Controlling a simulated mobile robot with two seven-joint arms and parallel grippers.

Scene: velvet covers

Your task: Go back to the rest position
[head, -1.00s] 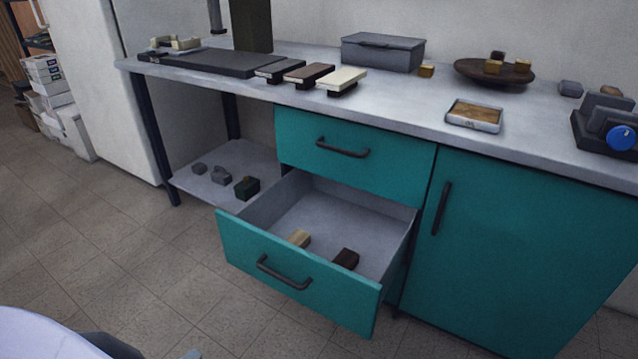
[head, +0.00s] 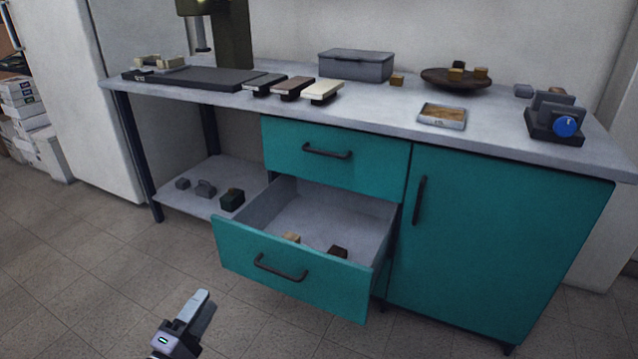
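My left gripper (head: 196,318) is at the lower left of the head view, above the tiled floor and in front of the cabinet. A long grey finger shows on it, and nothing is seen held. Its finger gap cannot be made out from this angle. My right gripper is not in the head view. The lower teal drawer (head: 290,271) stands open, with a tan block (head: 291,238) and a dark brown block (head: 338,252) inside. My gripper is apart from the drawer, to its lower left.
The upper drawer (head: 336,160) and the cabinet door (head: 490,240) are shut. The grey countertop (head: 400,92) holds a lidded grey box (head: 356,66), a round brown dish (head: 470,82) and a small tray (head: 442,116). Several small items lie on the low shelf (head: 190,205). The floor (head: 80,270) is clear.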

